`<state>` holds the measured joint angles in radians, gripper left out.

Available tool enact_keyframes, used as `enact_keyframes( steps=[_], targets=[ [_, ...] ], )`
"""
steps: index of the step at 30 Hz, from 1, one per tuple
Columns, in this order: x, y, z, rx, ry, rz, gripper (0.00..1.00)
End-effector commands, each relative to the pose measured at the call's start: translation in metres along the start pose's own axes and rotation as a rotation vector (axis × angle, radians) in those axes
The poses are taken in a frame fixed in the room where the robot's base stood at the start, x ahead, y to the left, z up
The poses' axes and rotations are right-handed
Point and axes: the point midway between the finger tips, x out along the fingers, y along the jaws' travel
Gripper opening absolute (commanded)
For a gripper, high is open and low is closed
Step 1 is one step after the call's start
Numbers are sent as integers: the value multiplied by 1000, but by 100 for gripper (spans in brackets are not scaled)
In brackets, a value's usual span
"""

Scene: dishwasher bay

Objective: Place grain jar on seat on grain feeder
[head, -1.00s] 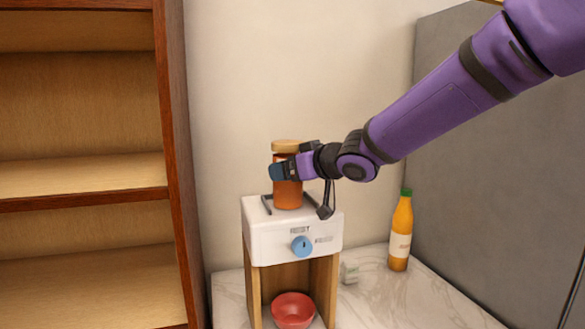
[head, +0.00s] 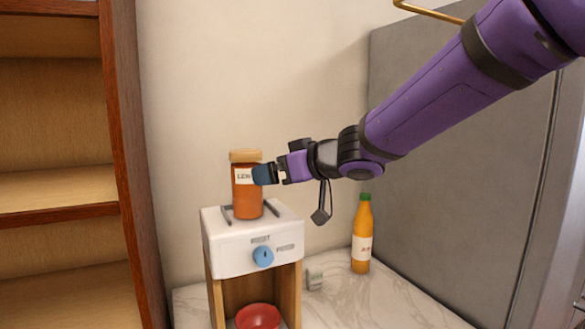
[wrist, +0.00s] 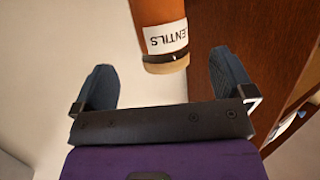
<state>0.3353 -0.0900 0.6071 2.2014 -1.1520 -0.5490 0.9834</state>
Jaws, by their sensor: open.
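The grain jar (head: 247,203) is orange-brown with a tan lid and a white label. It stands upright on top of the white grain feeder (head: 226,258), between the dark rails of the seat (head: 227,215). In the wrist view the jar (wrist: 157,14) shows its "LENTILS" label and lid, ahead of the fingers and apart from the palm. My gripper (head: 266,174) is open, just right of the jar's upper part. In the wrist view its two blue fingers (wrist: 165,80) are spread wide with nothing between them. The jar's base contact is partly hidden by the rails.
The feeder has a blue knob (head: 263,256) on its front and a red bowl (head: 258,318) below. An orange bottle (head: 361,245) stands on the marble counter (head: 350,300) to the right. A wooden shelf (head: 125,150) is at left, a grey cabinet (head: 450,150) at right.

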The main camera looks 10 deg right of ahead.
Motion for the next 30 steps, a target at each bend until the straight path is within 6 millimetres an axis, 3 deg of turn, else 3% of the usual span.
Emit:
enact_keyframes(
  steps=[7, 20, 23, 25, 30],
  targets=[
    [-28, 0, 0, -2, 0, 1, 100],
    [-42, 7, -1, -9, 0, 57, 100],
    [-60, 22, -2, -25, -7, 198, 100],
    [-84, 38, 0, -29, -27, 341, 100],
    [-165, 66, 25, 30, -161, 674, 100]
  ],
)
